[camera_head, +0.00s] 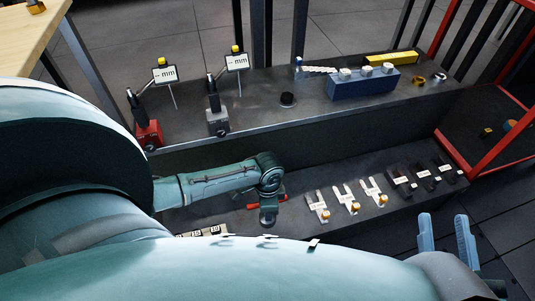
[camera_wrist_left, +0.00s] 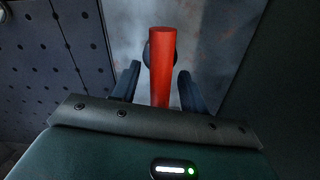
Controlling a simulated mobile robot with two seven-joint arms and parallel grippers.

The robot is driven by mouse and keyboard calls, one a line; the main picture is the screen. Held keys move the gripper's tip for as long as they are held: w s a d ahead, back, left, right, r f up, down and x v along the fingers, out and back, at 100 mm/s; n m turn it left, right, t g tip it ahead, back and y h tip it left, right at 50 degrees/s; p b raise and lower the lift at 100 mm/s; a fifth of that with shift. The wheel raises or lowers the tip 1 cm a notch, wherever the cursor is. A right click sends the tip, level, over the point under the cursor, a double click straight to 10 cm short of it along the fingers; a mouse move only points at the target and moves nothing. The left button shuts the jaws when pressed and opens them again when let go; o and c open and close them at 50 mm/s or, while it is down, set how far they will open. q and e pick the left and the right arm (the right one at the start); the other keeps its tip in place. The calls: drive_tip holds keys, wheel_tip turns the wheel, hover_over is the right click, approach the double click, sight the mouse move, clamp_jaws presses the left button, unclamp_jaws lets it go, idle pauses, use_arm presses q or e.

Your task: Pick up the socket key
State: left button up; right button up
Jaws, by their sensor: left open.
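The socket key appears to be the tool with the red bar handle (camera_head: 253,206), low on the front shelf in the head view, partly hidden by my left wrist. In the left wrist view, the red handle (camera_wrist_left: 161,60) stands between the two dark fingers, with a dark round part behind it. My left gripper (camera_wrist_left: 156,82) is open around the handle, with a gap showing on each side. In the head view its fingers are mostly hidden by the wrist. My right gripper (camera_head: 447,236) is open and empty at the lower right, off the shelf.
Several forked gauges (camera_head: 345,199) and dark blocks (camera_head: 424,176) lie on the lower shelf, right of my left gripper. The upper shelf holds two dial-gauge stands (camera_head: 216,117), a blue block (camera_head: 362,86) and a yellow box (camera_head: 391,58). A red frame (camera_head: 489,153) stands at right.

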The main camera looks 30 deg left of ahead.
use_arm(q)
clamp_jaws()
idle(0.4)
drive_tip(key=shift+r, duration=0.1)
